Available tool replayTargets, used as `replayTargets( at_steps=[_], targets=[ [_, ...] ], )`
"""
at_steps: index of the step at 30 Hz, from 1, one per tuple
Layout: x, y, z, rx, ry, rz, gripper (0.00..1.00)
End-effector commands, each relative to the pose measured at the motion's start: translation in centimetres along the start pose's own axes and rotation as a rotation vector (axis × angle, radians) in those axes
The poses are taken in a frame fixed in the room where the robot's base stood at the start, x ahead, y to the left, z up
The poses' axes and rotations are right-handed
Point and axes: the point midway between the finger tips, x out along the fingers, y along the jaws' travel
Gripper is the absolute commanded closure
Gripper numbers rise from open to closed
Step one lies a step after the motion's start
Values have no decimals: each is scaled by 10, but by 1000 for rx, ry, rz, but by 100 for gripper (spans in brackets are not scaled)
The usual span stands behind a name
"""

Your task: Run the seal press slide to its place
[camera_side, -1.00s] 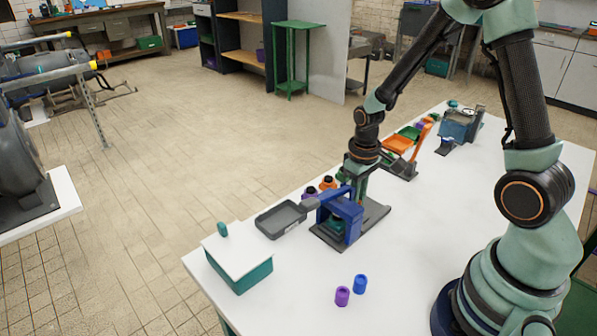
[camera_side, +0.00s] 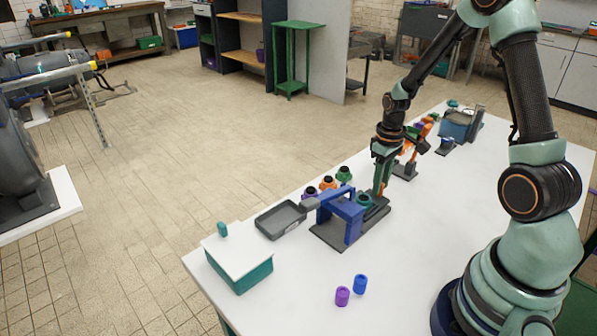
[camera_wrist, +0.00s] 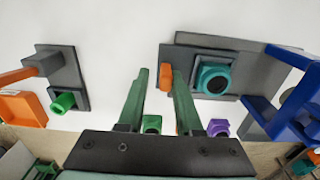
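In the wrist view the teal ring (camera_wrist: 214,77) sits in a square holder, with an orange tab (camera_wrist: 165,78) at the slide's outer end. My gripper (camera_side: 380,193) is at that end. In the wrist view my gripper (camera_wrist: 161,85) is open, with the tab between its green fingers, close to the right one.
A grey tray (camera_side: 281,219) and a white-topped teal box (camera_side: 239,262) stand left of the press. Several coloured pots (camera_side: 327,183) stand behind it. Purple (camera_side: 342,296) and blue (camera_side: 360,284) cylinders stand in front. An orange device (camera_side: 408,160) stands beyond my gripper. The right tabletop is clear.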

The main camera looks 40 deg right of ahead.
Motion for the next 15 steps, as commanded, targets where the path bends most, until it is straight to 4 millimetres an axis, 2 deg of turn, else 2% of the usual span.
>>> replayTargets(
  at_steps=[11, 15],
  targets=[
    [0, -2, 0, -2, -2, -1, 70],
    [-7, -2, 0, -3, -1, 0, 70]
  ],
)
